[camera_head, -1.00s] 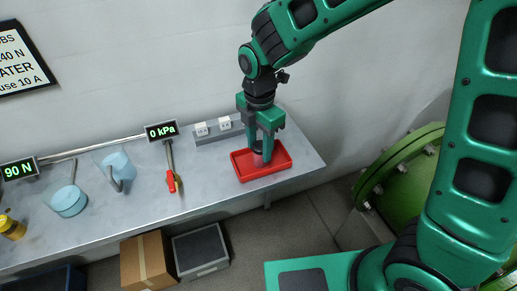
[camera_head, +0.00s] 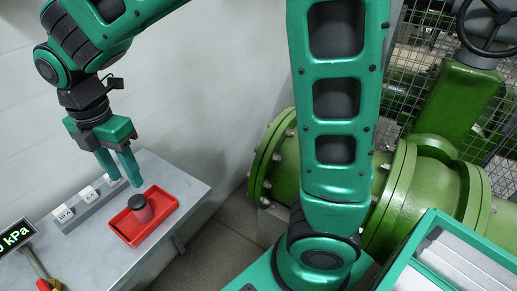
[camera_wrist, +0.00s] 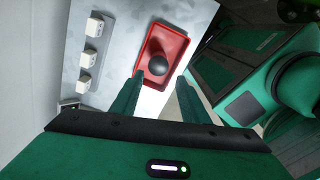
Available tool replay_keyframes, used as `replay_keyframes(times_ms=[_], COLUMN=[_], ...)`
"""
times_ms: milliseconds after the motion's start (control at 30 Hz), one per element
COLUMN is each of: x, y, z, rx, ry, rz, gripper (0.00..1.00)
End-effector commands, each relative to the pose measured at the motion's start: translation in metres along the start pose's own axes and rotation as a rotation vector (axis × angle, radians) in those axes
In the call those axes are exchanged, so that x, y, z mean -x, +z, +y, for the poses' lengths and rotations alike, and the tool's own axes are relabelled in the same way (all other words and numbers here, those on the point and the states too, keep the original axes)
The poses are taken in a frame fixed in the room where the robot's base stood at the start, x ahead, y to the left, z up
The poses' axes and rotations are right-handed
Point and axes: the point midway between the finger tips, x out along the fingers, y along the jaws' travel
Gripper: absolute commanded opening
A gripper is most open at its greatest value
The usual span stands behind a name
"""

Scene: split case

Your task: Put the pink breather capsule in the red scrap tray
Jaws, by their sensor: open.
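The pink breather capsule (camera_head: 144,213) has a dark round cap and stands, slightly tilted in the picture, inside the red scrap tray (camera_head: 168,202). My gripper (camera_head: 125,183) is open and empty, above and a little behind the capsule, apart from it. In the wrist view the capsule's dark cap (camera_wrist: 157,64) shows inside the red tray (camera_wrist: 179,47), beyond the spread fingers of my gripper (camera_wrist: 160,78). The capsule's pink side is mostly hidden there.
A grey strip with several white labelled blocks (camera_head: 87,193) lies behind the tray on the grey bench (camera_head: 195,192). A 0 kPa display (camera_head: 14,237) and a red-handled tool (camera_head: 48,284) are at left. Green pipework (camera_head: 410,195) stands beyond the bench's right end.

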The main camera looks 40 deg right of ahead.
Motion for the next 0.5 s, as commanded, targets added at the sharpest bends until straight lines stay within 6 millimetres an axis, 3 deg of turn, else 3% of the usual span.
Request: replay_keyframes(times_ms=[167, 300, 500], x=[0.009, 0.015, 0.015], y=[0.063, 0.127, 0.184], z=[-0.038, -0.101, -0.204], rx=[-0.360, -0.847, -1.559], ry=[0.005, 0.006, 0.007], rz=[-0.009, -0.015, -0.016], gripper=[0.41, 0.41, 0.41])
